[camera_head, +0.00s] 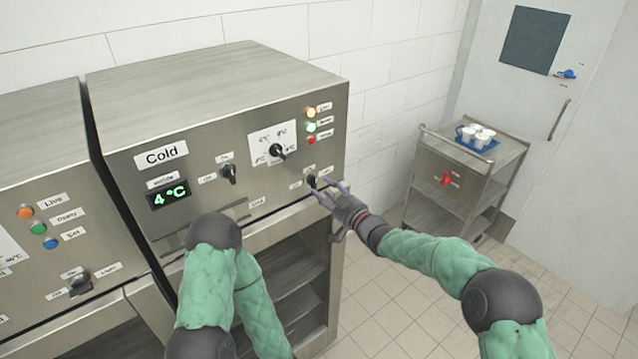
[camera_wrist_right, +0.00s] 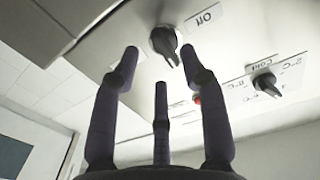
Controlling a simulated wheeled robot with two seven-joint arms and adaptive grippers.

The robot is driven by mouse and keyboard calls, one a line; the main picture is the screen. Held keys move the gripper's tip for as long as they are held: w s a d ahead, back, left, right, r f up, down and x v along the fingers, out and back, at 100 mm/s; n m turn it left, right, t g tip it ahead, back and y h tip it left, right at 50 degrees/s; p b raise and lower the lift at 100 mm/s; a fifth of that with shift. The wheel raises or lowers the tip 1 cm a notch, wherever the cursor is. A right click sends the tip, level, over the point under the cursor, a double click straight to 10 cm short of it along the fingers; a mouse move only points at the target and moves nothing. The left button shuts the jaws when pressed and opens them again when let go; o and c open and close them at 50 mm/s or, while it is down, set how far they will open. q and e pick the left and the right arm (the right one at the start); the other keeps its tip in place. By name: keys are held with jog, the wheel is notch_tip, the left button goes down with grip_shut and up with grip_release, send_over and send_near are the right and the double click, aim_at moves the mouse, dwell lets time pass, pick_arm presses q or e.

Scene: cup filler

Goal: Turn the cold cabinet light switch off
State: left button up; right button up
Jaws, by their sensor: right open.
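The cold cabinet (camera_head: 215,140) has a steel front with a "Cold" label and a green 4 °C display. A small black rotary switch (camera_head: 312,181) sits at its lower right, with labels too small to read in the head view. My right gripper (camera_head: 322,188) is at this switch with its fingers spread. In the right wrist view, a black knob (camera_wrist_right: 165,42) with an inverted "Off" label lies just beyond the open fingers of my right gripper (camera_wrist_right: 160,62). No finger clearly touches it. My left arm shows at the bottom, but its gripper does not show.
Two other black knobs, a left one (camera_head: 229,174) and an upper one (camera_head: 277,150), are on the same panel. Coloured lamps (camera_head: 311,127) are at its upper right. A steel trolley (camera_head: 453,185) with a blue tray of cups (camera_head: 479,136) stands right, with clear floor before it.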

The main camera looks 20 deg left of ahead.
aim_at(314, 182)
jog(key=shift+p+x, duration=0.35)
jog(key=shift+x, duration=1.55)
jog(key=shift+c, duration=0.3)
grip_shut()
